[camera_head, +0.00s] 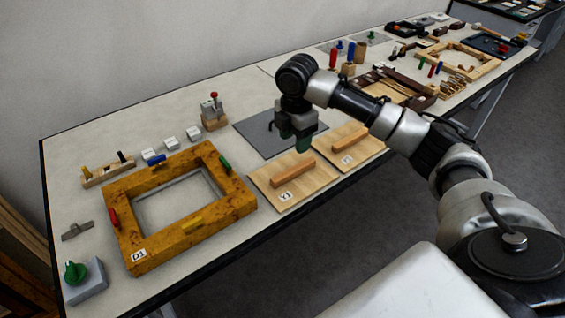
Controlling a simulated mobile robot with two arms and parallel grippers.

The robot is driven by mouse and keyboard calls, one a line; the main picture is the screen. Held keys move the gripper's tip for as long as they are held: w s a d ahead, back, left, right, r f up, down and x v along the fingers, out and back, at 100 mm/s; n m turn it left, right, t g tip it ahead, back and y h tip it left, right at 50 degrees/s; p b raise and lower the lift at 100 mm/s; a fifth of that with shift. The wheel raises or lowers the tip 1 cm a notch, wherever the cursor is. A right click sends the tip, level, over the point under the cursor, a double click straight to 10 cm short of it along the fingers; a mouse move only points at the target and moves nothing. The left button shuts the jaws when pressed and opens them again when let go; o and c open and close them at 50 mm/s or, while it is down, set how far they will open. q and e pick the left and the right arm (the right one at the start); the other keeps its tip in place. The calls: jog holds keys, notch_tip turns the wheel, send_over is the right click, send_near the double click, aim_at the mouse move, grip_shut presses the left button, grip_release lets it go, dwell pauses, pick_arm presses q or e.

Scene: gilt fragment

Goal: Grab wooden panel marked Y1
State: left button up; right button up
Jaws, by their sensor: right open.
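The wooden panel marked Y1 (270,180) is a light, flat board lying on the table near its front edge. It has a raised orange-brown wooden handle bar (293,173) across it and a white Y1 label near its front corner. My right gripper (299,142) points down above the back right of the Y1 panel, apart from its handle. It is open, and nothing shows between its fingers. Its dark green fingers hide a small part of the area behind. My left gripper is not in view.
A similar panel (359,146) with a handle lies just right of Y1. A thick wooden frame marked D1 (147,256) stands to the left. A grey mat (255,128) lies behind, near a small block with a red knob (214,120). More frames and tools crowd the table's far right.

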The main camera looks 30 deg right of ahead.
send_over(293, 170)
jog(key=f, duration=0.5)
jog(key=shift+d, duration=0.2)
jog(key=shift+w+f, duration=0.1)
jog(key=shift+f, duration=0.15)
jog(key=f+p, duration=0.1)
jog(key=f, duration=0.4)
jog(key=shift+a, duration=0.2)
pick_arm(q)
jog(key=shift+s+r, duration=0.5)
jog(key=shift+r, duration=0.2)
pick_arm(e)
jog(key=shift+c, duration=0.3)
jog(key=shift+c, duration=1.3)
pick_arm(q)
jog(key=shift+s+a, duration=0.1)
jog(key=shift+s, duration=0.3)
pick_arm(e)
grip_shut()
